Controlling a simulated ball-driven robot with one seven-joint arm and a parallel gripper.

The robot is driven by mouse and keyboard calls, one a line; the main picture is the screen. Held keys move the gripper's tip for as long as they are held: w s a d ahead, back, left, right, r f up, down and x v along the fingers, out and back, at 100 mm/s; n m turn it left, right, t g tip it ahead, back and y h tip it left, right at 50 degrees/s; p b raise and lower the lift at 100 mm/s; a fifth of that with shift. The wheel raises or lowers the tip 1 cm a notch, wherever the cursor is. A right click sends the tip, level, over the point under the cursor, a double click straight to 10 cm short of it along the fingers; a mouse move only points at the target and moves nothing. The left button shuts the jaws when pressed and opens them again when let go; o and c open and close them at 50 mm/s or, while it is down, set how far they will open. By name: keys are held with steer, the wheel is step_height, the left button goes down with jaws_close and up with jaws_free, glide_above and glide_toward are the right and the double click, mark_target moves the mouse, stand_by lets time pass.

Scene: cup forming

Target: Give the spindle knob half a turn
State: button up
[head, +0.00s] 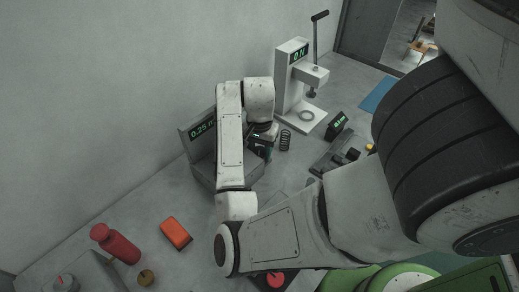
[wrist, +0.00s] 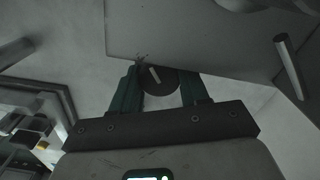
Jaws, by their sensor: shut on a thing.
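The spindle knob (wrist: 157,82) is a dark round disc with a pale bar across its face, in the upper middle of the wrist view. My gripper (wrist: 160,84) has its two green fingers on either side of the knob, shut on it. In the head view my gripper (head: 262,146) reaches down at the right side of a grey machine (head: 226,178) with a green display (head: 201,129) that seems to read 0.25. The knob is hidden there behind my gripper and arm.
A white lever press (head: 291,88) with a display stands behind. A dark spring (head: 285,140) and a small display box (head: 337,124) are to the right of my gripper. An orange block (head: 175,233) and a red bottle (head: 116,243) lie at the front left. Bare bench shows between them.

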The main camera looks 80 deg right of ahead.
steer(key=o, duration=1)
steer(key=shift+d, duration=0.1)
steer(key=shift+o, duration=0.2)
